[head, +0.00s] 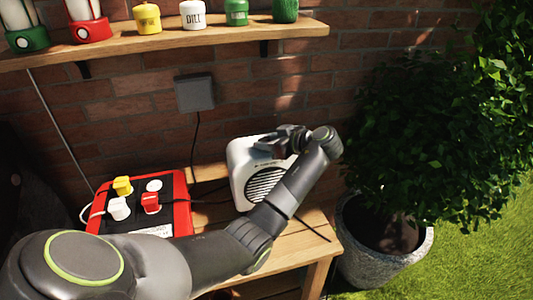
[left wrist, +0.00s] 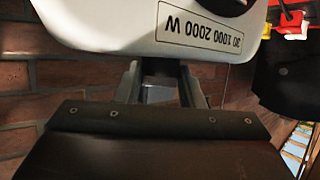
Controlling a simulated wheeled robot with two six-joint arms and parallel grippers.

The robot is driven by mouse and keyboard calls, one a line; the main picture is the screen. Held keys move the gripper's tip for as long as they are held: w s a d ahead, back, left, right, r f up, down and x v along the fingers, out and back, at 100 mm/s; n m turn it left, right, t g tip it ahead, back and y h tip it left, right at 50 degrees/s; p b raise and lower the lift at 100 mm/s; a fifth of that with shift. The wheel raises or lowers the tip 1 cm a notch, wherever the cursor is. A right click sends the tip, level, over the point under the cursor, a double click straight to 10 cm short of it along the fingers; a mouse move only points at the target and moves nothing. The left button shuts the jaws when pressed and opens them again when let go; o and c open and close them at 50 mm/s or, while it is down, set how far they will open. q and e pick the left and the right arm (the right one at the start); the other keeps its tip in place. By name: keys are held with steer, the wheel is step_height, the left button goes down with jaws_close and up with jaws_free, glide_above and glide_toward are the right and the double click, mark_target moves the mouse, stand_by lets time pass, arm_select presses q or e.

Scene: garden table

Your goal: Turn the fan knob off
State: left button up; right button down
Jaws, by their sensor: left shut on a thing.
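The fan heater (head: 238,170) is a white box with a round dark grille, standing on the wooden bench against the brick wall. My left gripper (head: 283,143) is at its top edge. In the left wrist view the white casing (left wrist: 95,25) fills the top, with an upside-down label (left wrist: 198,27) reading wattages. The two fingers of my left gripper (left wrist: 160,88) reach to the casing's edge around a dark piece (left wrist: 160,67), which looks like the fan knob. The fingers and wrist mostly hide it, so its setting cannot be read. My right gripper is not in view.
A red and black power board (head: 182,208) with plugs and cables lies left of the heater on the bench (head: 315,240). A shelf (head: 170,42) with pots and tins hangs above. A potted bush (head: 360,245) stands right.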

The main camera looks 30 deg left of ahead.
arm_select(q)
steer(key=shift+w+f+n+g+b, duration=0.1)
steer(key=shift+f+n+g+b, duration=0.3)
steer(key=shift+n+g+b, duration=0.4)
steer(key=shift+r+n+g, duration=0.2)
steer(key=shift+n+g, duration=0.2)
steer(key=shift+g, duration=0.2)
steer(key=shift+w+r+n+g+h+p, duration=0.15)
steer(key=shift+r+n+g+h+p, duration=0.15)
steer(key=shift+n+g+p, duration=0.5)
steer(key=shift+w+n+g+p, duration=0.1)
steer(key=shift+n+g+p, duration=0.5)
steer(key=shift+p, duration=0.45)
steer(key=shift+f+g+h, duration=0.2)
steer(key=shift+g+h, duration=0.1)
steer(key=shift+g, duration=0.1)
steer(key=shift+w+n+g+b, duration=0.1)
steer(key=shift+n+g+b, duration=0.4)
steer(key=shift+n+b, duration=0.25)
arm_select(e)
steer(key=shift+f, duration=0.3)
arm_select(q)
steer(key=shift+h, duration=0.3)
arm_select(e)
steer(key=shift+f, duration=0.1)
